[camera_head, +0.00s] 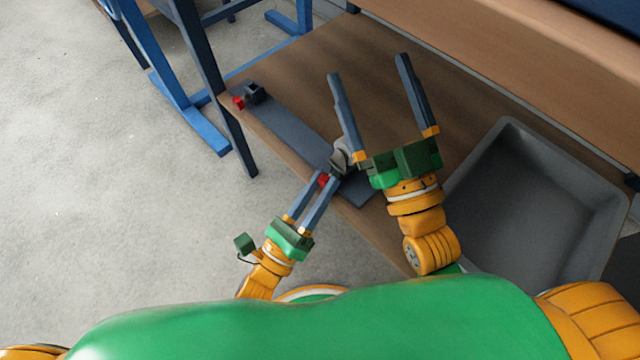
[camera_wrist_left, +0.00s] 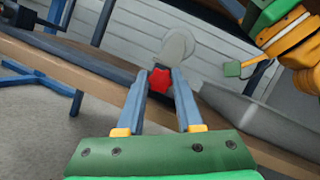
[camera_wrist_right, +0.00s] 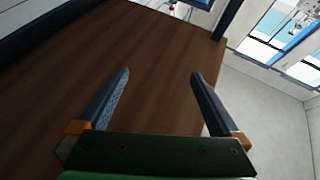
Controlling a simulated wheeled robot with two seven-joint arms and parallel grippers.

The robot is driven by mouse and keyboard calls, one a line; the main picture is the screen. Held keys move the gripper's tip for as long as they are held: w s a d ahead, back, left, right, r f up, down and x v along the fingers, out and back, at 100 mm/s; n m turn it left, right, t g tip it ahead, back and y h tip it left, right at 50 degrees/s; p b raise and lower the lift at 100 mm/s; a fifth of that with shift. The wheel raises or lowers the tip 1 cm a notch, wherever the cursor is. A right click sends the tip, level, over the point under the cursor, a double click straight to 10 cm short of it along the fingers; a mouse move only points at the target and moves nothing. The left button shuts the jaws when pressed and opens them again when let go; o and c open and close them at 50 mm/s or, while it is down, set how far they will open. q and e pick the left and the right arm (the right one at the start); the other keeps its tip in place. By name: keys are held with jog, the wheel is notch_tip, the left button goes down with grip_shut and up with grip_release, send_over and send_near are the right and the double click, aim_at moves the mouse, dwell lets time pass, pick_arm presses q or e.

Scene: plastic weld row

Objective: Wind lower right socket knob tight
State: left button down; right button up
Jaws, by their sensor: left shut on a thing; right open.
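The red socket knob (camera_wrist_left: 160,79) sits between the fingertips of my left gripper (camera_wrist_left: 162,82), which is shut on it. It also shows in the head view (camera_head: 323,180), on the near end of a dark grey base plate (camera_head: 290,134). A grey rounded part (camera_wrist_left: 178,46) stands right behind the knob. A second red knob (camera_head: 239,102) is on a dark block at the plate's far end, clear of both grippers. My right gripper (camera_head: 371,65) is open and empty above the table, beyond the near socket. It shows only bare table between its fingers in the right wrist view (camera_wrist_right: 160,78).
A grey open tray (camera_head: 505,128) lies on the right of the brown table (camera_head: 310,65). Blue frame legs (camera_head: 190,115) stand at the left edge. A raised wooden shelf (camera_head: 510,50) runs along the back. The table beyond the plate is clear.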

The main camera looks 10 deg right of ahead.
pick_arm(q)
jog(key=c, duration=0.6)
grip_release()
jog(key=shift+o, duration=0.2)
jog(key=v, duration=0.7)
